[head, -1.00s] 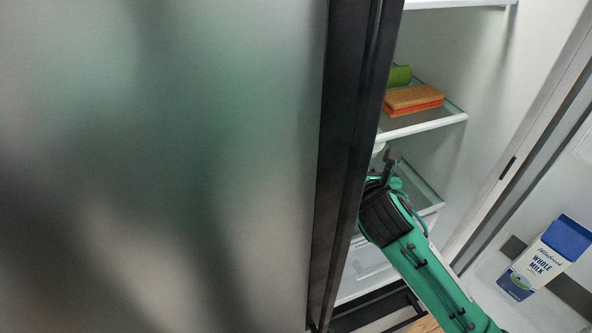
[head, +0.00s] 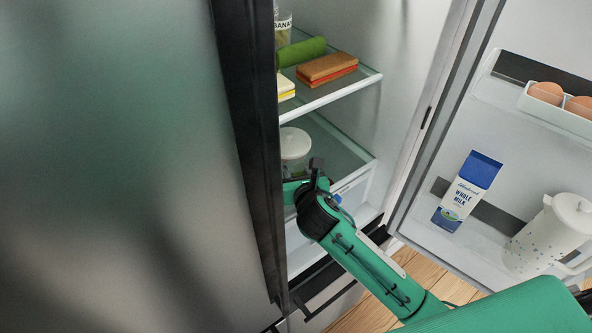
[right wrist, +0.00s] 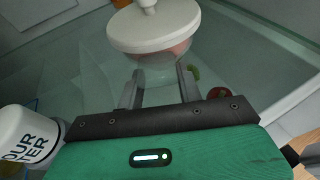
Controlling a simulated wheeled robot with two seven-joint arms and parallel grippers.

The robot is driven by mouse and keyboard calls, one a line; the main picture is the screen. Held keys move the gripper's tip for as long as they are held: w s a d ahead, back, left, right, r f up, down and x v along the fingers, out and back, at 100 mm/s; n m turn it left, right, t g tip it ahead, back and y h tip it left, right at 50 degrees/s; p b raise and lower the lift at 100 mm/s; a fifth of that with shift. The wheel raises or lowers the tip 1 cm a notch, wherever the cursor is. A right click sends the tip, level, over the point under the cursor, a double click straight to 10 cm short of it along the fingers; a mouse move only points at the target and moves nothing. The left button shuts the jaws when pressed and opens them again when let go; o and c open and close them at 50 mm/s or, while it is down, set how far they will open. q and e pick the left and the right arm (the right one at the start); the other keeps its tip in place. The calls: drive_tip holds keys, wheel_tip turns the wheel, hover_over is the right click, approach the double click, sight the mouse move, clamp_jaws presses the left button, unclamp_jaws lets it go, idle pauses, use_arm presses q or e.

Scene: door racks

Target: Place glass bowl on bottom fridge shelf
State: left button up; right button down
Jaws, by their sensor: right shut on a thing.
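The glass bowl (right wrist: 157,62) with its wide white lid (right wrist: 153,28) is between the fingers of my right gripper (right wrist: 160,78), which is shut on it. In the head view the white-lidded bowl (head: 295,146) is inside the fridge, over the lower glass shelf (head: 343,150). My right arm reaches in from the lower right; its fingertips are hidden there. I cannot tell if the bowl touches the shelf. My left gripper is not in view.
A shut fridge door (head: 110,160) fills the left. The open right door holds a milk carton (head: 467,190), a white jug (head: 548,235) and eggs (head: 546,93). Sandwiches (head: 327,68) lie on the shelf above. A white bottle (right wrist: 27,140) stands left in the wrist view.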

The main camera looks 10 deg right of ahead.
drive_tip(key=shift+r, duration=0.1)
drive_tip(key=c, duration=0.9)
unclamp_jaws()
drive_tip(key=shift+b+v, duration=1.2)
drive_tip(key=shift+v, duration=4.85)
